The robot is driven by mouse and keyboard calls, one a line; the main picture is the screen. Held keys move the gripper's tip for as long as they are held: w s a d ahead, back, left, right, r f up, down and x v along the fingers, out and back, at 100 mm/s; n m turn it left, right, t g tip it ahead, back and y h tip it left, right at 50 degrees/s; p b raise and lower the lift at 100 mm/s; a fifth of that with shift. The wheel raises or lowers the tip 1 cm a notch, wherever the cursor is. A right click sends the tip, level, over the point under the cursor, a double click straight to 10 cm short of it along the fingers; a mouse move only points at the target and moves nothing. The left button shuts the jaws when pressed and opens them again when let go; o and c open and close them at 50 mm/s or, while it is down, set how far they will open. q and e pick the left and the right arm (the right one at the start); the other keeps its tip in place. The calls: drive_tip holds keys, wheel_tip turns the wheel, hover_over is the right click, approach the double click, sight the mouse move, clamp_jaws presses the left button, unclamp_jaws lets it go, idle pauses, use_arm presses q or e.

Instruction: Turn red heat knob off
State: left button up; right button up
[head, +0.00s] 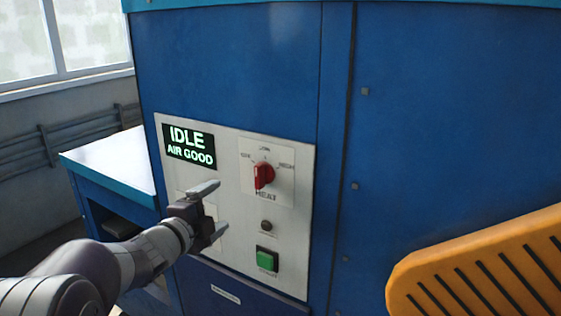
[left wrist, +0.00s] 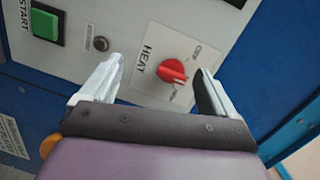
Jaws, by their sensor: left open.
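The red heat knob (head: 263,175) sits on a white HEAT plate (head: 284,188) on the control panel, below OFF, LOW and HIGH markings. In the head view its grip stands roughly upright, near the LOW mark; its exact setting is hard to tell. My left gripper (head: 217,209) is open and empty, left of and below the knob in the head view. In the left wrist view the knob (left wrist: 173,71) shows beyond and between the two spread fingers (left wrist: 152,85), apart from them. My right gripper is not in view.
A green button (head: 267,259) and a small dark round fitting (head: 266,226) lie below the knob. The display (head: 190,147) reads IDLE, AIR GOOD. A white-topped blue table (head: 112,160) stands left; an orange slotted part (head: 480,270) fills the lower right.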

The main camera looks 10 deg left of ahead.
sight(256, 178)
use_arm(q)
drive_tip(key=s+d+r+m+h, duration=0.1)
drive_tip(key=d+r+m+h, duration=0.2)
drive_tip(key=d+r+m, duration=0.1)
drive_tip(key=shift+n, duration=0.3)
drive_tip(key=p+x, duration=0.1)
drive_tip(key=x, duration=0.1)
drive_tip(key=a+p+x, duration=0.1)
drive_tip(key=x, duration=0.2)
drive_tip(key=p+x, duration=0.1)
drive_tip(key=x, duration=0.2)
drive_tip(key=shift+w+a+f, duration=0.15)
drive_tip(key=shift+w+f, duration=0.15)
drive_tip(key=shift+f, duration=0.05)
drive_tip(key=shift+w+d+r+t+y+p, duration=0.15)
drive_tip(key=shift+w+d+t+y+p, duration=0.15)
drive_tip(key=shift+w+d, duration=0.45)
drive_tip(key=shift+w, duration=0.25)
drive_tip(key=shift+w+f, duration=0.2)
drive_tip(key=shift+w, duration=0.3)
drive_tip(key=shift+s+r, duration=0.1)
drive_tip(key=shift+s, duration=0.05)
drive_tip(key=c, duration=1.1)
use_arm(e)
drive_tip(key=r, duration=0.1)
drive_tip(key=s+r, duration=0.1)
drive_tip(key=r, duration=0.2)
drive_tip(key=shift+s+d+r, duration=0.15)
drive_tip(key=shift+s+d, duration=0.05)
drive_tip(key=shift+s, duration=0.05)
